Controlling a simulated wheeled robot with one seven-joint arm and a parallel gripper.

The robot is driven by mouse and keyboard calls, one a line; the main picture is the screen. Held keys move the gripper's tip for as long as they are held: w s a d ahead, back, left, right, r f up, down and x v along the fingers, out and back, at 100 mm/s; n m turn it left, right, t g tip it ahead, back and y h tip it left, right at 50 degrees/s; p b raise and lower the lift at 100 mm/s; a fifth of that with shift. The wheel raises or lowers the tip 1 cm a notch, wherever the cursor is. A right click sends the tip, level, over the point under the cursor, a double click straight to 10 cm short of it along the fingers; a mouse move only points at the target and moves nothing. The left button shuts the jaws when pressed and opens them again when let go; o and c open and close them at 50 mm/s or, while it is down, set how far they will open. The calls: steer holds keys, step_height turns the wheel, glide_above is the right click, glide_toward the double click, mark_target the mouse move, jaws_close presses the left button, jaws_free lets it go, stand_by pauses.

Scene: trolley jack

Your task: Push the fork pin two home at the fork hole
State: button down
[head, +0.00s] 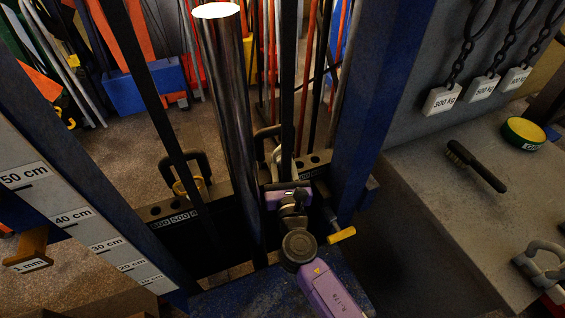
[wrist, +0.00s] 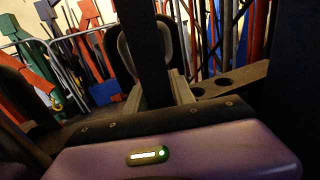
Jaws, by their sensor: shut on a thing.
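My gripper (head: 289,190), with its purple body, reaches down to the dark slotted bar beside the tall steel column. Its wide purple body (wrist: 170,155) fills the bottom of the wrist view. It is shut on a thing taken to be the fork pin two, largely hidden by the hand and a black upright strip. A rounded loop (wrist: 130,45) shows behind this strip in the wrist view. The bar (head: 313,160) has round holes on its top; two holes show right of the jaws in the wrist view. The fork hole itself cannot be made out, nor how deep the pin sits.
The steel column (head: 230,120) stands left of my gripper, and a blue post (head: 370,100) stands right. A yellow-handled rod (head: 341,236) is close right of my wrist. Another black loop (head: 190,170) stands left. A grey bench (head: 455,215) holds a brush (head: 475,165).

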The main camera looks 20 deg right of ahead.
mark_target(283, 168)
steer(key=c, duration=1)
jaws_free()
steer(key=shift+f, duration=0.1)
steer(key=shift+o, duration=0.2)
steer(key=shift+f, duration=0.1)
steer(key=shift+s, duration=0.3)
steer(key=v, duration=0.6)
steer(key=shift+a, duration=0.15)
steer(key=shift+s+a, duration=0.15)
steer(key=shift+s, duration=0.45)
